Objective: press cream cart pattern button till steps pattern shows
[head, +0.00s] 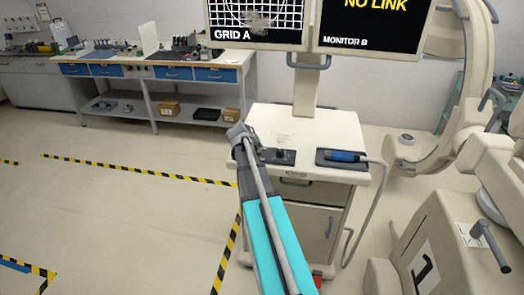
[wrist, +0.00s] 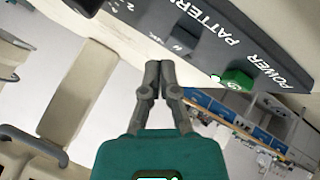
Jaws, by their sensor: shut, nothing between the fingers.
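The cream cart (head: 325,125) stands at centre, with a dark control panel (head: 283,158) on its top near the front left. In the wrist view the panel (wrist: 150,12) carries the words PATTERN and POWER. A dark button (wrist: 183,40) sits by PATTERN and a lit green button (wrist: 237,79) by POWER. My gripper (head: 238,132) is shut and empty, at the panel's left end in the head view. Its tips (wrist: 160,68) appear just short of the dark button; I cannot tell the gap. The left monitor (head: 258,22) shows a white grid labelled GRID A, partly cut off.
The right monitor (head: 372,25) reads NO LINK, MONITOR B. A blue-and-black handheld device (head: 345,156) lies on a dark pad at the cart's right, its cable hanging down. A large cream machine (head: 450,215) stands at right. A workbench (head: 155,65) is behind left; the floor at left is clear.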

